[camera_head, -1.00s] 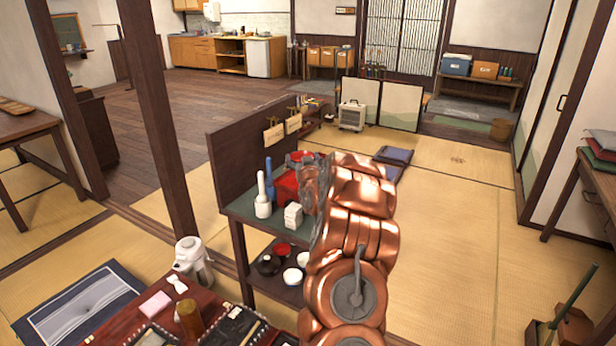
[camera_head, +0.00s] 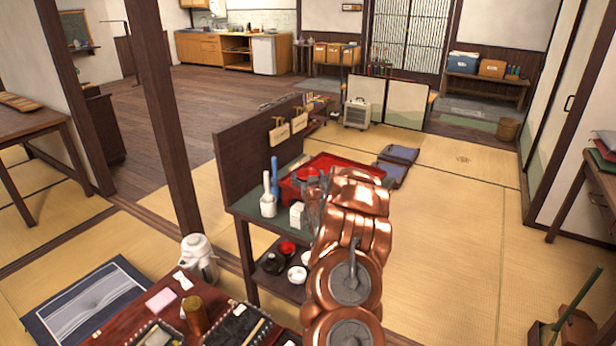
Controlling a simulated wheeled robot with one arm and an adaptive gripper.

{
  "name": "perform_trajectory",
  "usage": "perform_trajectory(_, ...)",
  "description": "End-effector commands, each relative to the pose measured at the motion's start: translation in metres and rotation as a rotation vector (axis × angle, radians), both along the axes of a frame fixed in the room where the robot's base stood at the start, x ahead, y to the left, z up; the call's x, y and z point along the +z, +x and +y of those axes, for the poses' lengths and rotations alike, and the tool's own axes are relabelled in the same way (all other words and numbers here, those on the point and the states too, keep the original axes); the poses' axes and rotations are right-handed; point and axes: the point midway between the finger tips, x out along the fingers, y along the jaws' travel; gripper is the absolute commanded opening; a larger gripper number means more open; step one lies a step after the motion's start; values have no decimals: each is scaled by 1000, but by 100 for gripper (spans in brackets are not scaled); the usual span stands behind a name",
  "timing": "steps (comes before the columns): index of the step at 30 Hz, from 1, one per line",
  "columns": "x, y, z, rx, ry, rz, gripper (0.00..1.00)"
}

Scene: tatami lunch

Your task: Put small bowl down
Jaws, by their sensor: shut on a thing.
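My gripper (camera_head: 314,196) is over the green-topped stand, at the near edge of the red ware there. Its grey fingers show only in part, because my copper-coloured arm covers much of them. A small red bowl (camera_head: 307,174) shows at the fingertips, and my gripper is shut on it. I cannot tell whether the bowl touches anything below. A red tray (camera_head: 335,160) lies on the stand's top behind my arm. A red box-like thing (camera_head: 289,190) stands left of the bowl.
A blue bottle (camera_head: 275,177) and a white holder (camera_head: 267,206) stand on the stand's top (camera_head: 243,206), left of my gripper. Red, black and white bowls sit on its lower shelf (camera_head: 262,283). A brown panel (camera_head: 252,150) backs the stand.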

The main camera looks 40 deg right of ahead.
Motion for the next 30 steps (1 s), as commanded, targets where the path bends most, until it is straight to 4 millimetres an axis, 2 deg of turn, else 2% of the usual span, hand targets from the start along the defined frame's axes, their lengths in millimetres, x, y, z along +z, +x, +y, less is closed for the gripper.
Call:
perform_trajectory(2, -3, 0, 0, 0, 0, 0, 52)
perform_trajectory(3, -3, 0, 0, 0, 0, 0, 89)
perform_trajectory(6, -2, 0, 0, 0, 0, 0, 99)
perform_trajectory(20, 2, -1, 0, 0, 0, 0, 100)
perform_trajectory(30, 0, -28, 18, 0, 2, -1, 100)
